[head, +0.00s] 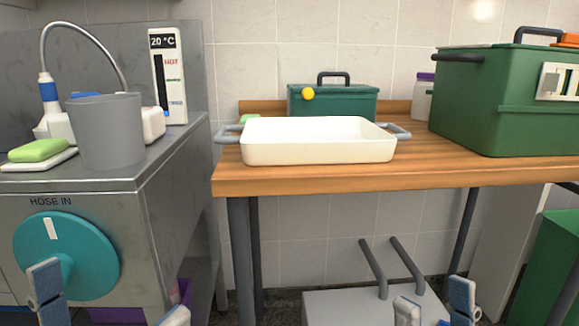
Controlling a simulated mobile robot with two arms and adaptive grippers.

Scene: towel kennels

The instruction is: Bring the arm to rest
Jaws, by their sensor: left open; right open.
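My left gripper (110,296) shows at the bottom left, with only its two blue-and-white fingertips in view. They are wide apart with nothing between them, in front of the steel unit with the teal dial (88,258). My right gripper (434,303) shows at the bottom, right of centre. Its two fingertips are apart and empty, in front of the low grey-white box with two grey bars (335,305). The rest of both grippers and arms is out of frame. Both grippers are below the level of the wooden table top (290,180).
A white tray with grey handles (318,150) stands at the table's front. Behind it is a small green box (335,103); a large green box (500,100) stands right. A grey cup (108,135) and green soap (38,150) are on the steel counter (140,165).

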